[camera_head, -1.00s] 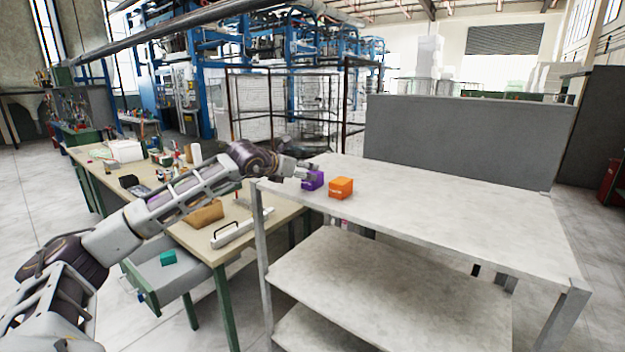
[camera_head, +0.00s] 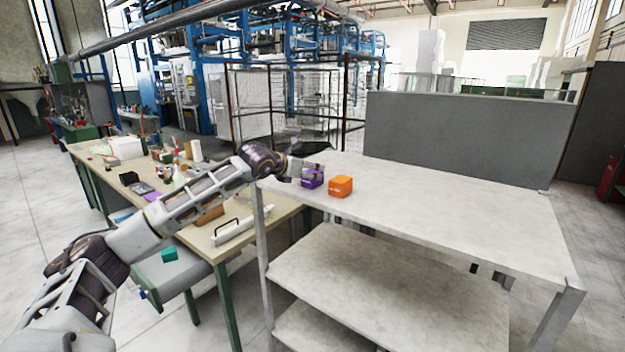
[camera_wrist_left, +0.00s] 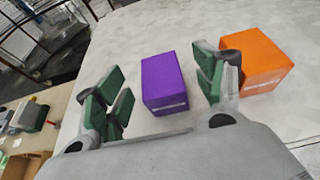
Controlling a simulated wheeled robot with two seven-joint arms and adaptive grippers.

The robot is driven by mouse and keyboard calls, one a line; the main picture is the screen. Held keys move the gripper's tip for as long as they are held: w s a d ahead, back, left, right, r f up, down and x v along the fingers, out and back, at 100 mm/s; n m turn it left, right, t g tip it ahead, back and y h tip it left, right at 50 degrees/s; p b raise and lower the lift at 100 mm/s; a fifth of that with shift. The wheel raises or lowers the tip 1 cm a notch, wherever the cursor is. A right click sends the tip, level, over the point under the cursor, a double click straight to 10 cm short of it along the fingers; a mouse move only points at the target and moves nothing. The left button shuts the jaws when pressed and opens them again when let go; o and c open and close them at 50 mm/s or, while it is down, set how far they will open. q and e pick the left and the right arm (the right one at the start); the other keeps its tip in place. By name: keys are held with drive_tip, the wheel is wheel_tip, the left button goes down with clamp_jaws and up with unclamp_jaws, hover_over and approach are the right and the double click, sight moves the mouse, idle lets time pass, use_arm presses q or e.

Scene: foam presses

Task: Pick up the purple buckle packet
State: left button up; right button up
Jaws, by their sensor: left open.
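The purple buckle packet (camera_head: 313,178) is a small purple box on the top of the grey shelf rack, near its left end. In the left wrist view the purple packet (camera_wrist_left: 164,82) lies between the spread green-padded fingers of my left gripper (camera_wrist_left: 161,91), with a gap to the left finger and the right finger close beside it. My left gripper (camera_head: 306,170) is open at the packet in the head view, partly covering it. Whether a finger touches the packet cannot be told. My right gripper is not in view.
An orange box (camera_head: 341,186) stands just right of the purple packet; it also shows close to the right finger in the wrist view (camera_wrist_left: 251,62). The shelf top (camera_head: 450,205) is clear to the right. A cluttered workbench (camera_head: 215,253) with an open drawer stands left.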

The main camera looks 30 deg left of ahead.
sight(315, 171)
use_arm(q)
drive_tip(key=shift+w+f, duration=0.1)
drive_tip(key=shift+w, duration=0.3)
drive_tip(key=shift+p+x, duration=0.85)
drive_tip(key=shift+x, duration=0.15)
drive_tip(key=shift+p+x, duration=0.35)
drive_tip(key=shift+x, duration=0.55)
drive_tip(key=shift+w+f, duration=0.1)
drive_tip(key=shift+f, duration=0.1)
drive_tip(key=shift+c, duration=0.2)
drive_tip(key=c, duration=1.1)
drive_tip(key=shift+c, duration=0.2)
